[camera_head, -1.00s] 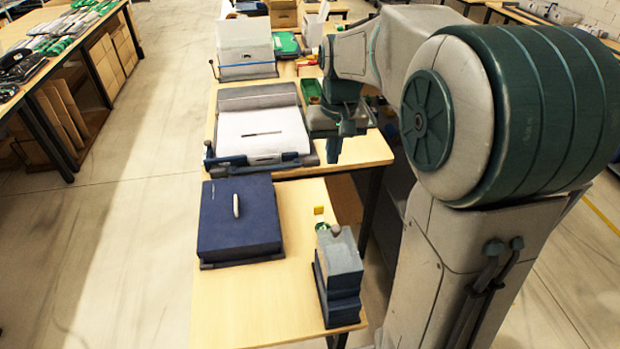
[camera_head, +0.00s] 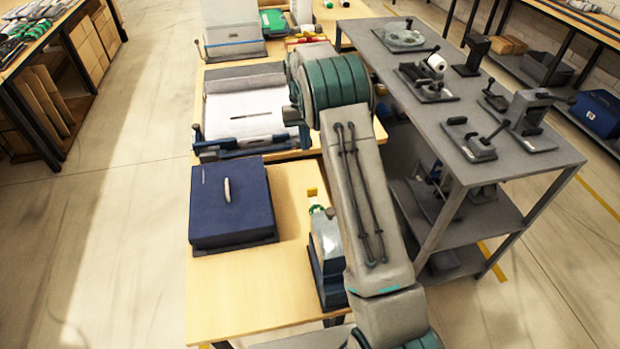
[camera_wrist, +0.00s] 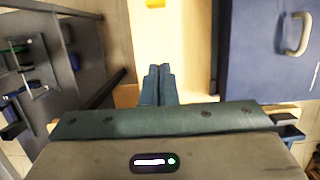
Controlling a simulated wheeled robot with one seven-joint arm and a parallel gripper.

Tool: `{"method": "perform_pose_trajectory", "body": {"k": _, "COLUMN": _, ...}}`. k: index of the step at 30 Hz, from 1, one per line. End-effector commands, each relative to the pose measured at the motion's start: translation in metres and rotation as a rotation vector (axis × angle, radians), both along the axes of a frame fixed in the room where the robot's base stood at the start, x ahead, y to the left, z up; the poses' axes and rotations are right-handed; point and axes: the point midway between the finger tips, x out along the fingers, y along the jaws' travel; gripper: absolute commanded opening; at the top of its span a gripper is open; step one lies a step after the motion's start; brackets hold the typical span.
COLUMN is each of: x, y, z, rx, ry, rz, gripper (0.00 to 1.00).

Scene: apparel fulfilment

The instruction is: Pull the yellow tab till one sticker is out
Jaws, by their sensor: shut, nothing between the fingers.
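The yellow tab (camera_head: 312,192) stands on the wooden table at the front end of a grey and dark-blue dispenser (camera_head: 326,258). A small white and green part (camera_head: 317,208) shows between them. My arm partly covers the dispenser's right side. In the wrist view the yellow tab (camera_wrist: 156,3) is at the top edge, cut by the frame. My gripper (camera_wrist: 158,72) has its two blue fingers together and empty, pointing toward the tab with a clear gap between. In the head view my arm hides the fingers.
A dark-blue box (camera_head: 232,205) with a pale handle lies left of the dispenser. A white-topped press (camera_head: 243,112) stands behind it. A grey shelf table (camera_head: 480,130) with several tools is at the right. Bare table lies between the box and dispenser.

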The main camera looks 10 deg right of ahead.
Motion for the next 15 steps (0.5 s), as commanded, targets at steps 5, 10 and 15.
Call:
{"method": "perform_pose_trajectory", "body": {"k": 5, "x": -0.008, "y": 0.0, "z": -0.023, "rx": -0.001, "ry": 0.006, "rz": 0.0, "gripper": 0.0}}
{"method": "perform_pose_trajectory", "body": {"k": 10, "x": -0.017, "y": 0.0, "z": -0.058, "rx": 0.0, "ry": 0.006, "rz": 0.0, "gripper": 0.0}}
{"method": "perform_pose_trajectory", "body": {"k": 15, "x": -0.027, "y": 0.0, "z": -0.095, "rx": 0.0, "ry": 0.007, "rz": 0.0, "gripper": 0.0}}
